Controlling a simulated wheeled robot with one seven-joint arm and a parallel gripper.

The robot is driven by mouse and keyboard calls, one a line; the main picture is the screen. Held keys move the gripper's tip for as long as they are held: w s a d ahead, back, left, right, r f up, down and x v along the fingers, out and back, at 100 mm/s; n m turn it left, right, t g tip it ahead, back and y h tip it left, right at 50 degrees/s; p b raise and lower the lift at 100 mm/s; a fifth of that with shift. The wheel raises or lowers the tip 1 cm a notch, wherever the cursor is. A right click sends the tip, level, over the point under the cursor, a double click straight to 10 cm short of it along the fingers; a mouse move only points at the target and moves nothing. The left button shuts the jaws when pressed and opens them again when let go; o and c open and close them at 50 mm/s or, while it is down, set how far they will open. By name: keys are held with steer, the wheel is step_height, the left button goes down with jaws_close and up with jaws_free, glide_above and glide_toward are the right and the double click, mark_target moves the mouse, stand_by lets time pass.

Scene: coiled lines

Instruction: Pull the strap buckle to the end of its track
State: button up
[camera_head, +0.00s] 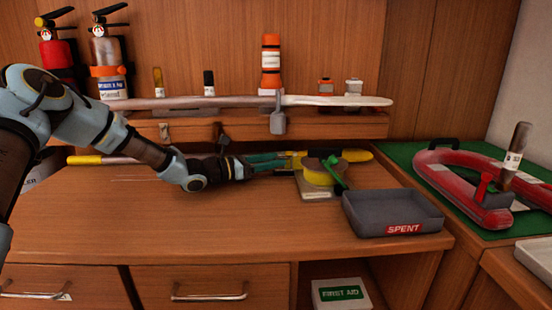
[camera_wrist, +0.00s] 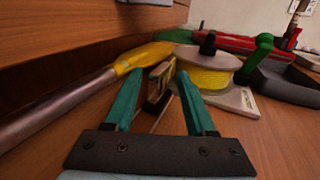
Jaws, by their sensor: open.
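My gripper (camera_head: 285,161) reaches right, low above the desk, with its green fingers open. In the wrist view its fingertips (camera_wrist: 160,75) are apart. A small tan piece with a dark lower part (camera_wrist: 157,104) shows between and just beyond them; I cannot tell whether the fingers touch it, or whether it is the strap buckle. A grey buckle-like piece (camera_head: 278,118) hangs at the front of the shelf, above and apart from my gripper. A yellow reel (camera_head: 318,172) with a green crank stands on a pale base just right of the fingertips.
A yellow-ended pole (camera_wrist: 60,105) lies behind my gripper along the back panel. A grey tray marked SPENT (camera_head: 392,212) is right of the reel. A long pale bar (camera_head: 335,101) lies along the shelf above. The front of the desk (camera_head: 170,225) is clear.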

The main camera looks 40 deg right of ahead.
steer(key=shift+s+d, duration=0.15)
steer(key=shift+d, duration=0.45)
steer(key=c, duration=0.9)
steer(key=shift+s, duration=0.1)
steer(key=shift+s+f, duration=0.1)
steer(key=shift+s, duration=0.05)
stand_by(0.3)
